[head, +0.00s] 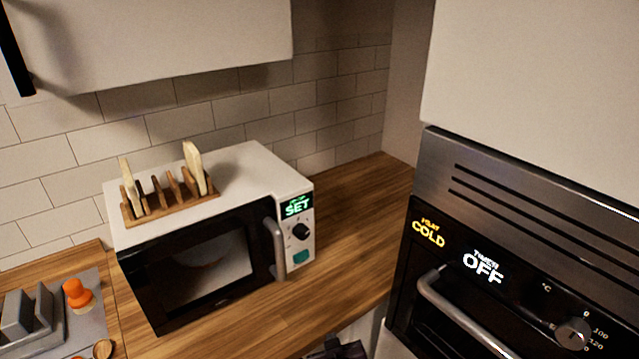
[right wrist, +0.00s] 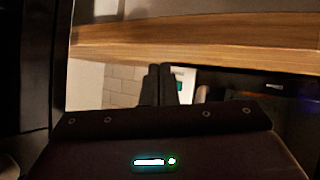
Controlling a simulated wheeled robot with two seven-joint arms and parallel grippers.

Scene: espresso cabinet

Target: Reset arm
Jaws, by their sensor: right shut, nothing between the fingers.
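My right gripper (head: 338,348) shows at the bottom edge of the head view, dark and only partly in frame, in front of the wooden counter's edge. In the right wrist view its two dark fingers (right wrist: 160,84) are together with nothing between them. It touches no object that I can see. My left gripper is in neither view.
A white microwave (head: 293,184) reading SET stands on the wooden counter (head: 347,225), a wooden toast rack (head: 174,207) on top. A built-in oven (head: 418,262) reading COLD and OFF is at right. A grey tray (head: 98,310) lies at left. Counter right of the microwave is clear.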

